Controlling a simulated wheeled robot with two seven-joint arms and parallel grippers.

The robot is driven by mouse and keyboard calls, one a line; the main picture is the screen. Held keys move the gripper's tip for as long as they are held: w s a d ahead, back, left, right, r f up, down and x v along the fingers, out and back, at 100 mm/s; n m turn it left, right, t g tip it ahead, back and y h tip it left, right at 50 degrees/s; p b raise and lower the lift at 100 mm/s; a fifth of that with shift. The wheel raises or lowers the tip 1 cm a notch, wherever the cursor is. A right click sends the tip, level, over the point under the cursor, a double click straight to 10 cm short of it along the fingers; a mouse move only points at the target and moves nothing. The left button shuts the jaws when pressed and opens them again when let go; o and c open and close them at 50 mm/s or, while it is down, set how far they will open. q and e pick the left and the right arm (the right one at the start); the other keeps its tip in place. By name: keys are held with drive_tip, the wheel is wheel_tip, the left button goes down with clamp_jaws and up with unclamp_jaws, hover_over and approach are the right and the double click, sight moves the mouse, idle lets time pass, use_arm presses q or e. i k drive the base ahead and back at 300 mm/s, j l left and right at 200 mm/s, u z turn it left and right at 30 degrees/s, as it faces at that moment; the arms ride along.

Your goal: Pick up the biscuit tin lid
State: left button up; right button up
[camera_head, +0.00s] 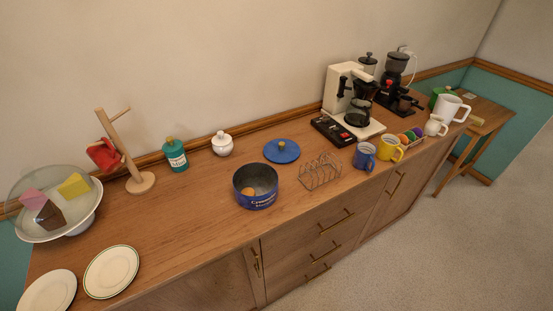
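The lid and the tin are apart. Neither of my grippers shows in the head view.
A wire toast rack (320,172) stands right of the tin on the sideboard (190,220). A white sugar pot (222,144) and teal jar (174,155) stand left of the lid. Mugs (364,156) and a coffee maker (352,100) are further right. Bare wood lies left of the tin.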

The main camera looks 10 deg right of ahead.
sight(279, 150)
drive_tip(key=l+u, duration=0.45)
drive_tip(key=k+l+u, duration=0.1)
drive_tip(key=l+u, duration=0.15)
drive_tip(key=u, duration=0.15)
drive_tip(key=k+l+u, duration=0.1)
drive_tip(key=l+u, duration=0.2)
drive_tip(key=u, duration=0.15)
